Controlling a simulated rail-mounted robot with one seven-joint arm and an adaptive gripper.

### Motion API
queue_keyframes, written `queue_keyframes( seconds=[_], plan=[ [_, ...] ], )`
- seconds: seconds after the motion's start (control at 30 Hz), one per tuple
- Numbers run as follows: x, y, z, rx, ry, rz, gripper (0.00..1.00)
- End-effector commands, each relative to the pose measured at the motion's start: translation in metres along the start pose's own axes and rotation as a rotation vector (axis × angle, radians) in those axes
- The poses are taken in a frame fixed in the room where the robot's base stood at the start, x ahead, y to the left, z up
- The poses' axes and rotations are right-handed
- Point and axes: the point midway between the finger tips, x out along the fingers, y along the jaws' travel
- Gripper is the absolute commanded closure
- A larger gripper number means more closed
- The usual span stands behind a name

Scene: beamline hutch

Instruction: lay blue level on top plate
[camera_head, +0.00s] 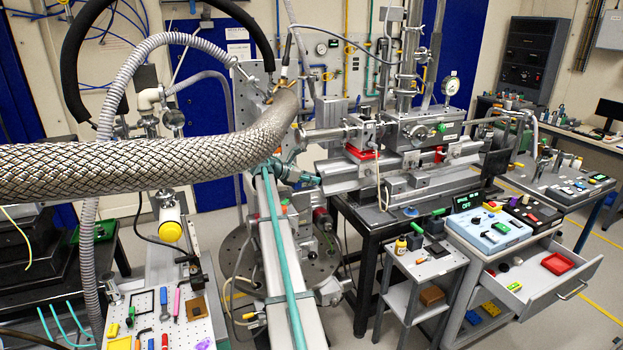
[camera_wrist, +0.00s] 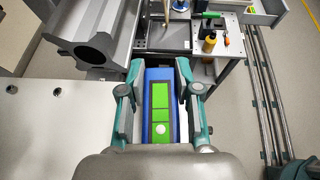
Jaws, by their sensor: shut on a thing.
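The blue level (camera_wrist: 160,95), with green panels and a round white spot on its upper face, is between the fingers of my gripper (camera_wrist: 159,68) in the wrist view. My gripper is shut on it, with one teal-and-grey finger along each long side. A pale flat plate (camera_wrist: 45,118) with dark holes lies to the left of my gripper. I cannot tell whether it is the top plate, nor how high the level is above what lies below. In the head view I cannot make out the level.
A grey metal block with a round cradle (camera_wrist: 95,35) stands ahead and left in the wrist view. A small cart (camera_head: 424,262) with a yellow bottle (camera_head: 400,245) stands beside an open drawer (camera_head: 543,278). A pegboard of tools (camera_head: 165,318) is at lower left in the head view.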

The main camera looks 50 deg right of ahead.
Motion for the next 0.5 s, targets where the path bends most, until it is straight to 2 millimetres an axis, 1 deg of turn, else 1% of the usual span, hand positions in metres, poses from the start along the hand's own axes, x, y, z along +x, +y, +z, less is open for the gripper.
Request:
queue_keyframes(
  seconds=[0.5],
  plan=[
    [0.0028, 0.0000, -0.0060, 0.000, -0.001, 0.000, 1.00]
  ],
)
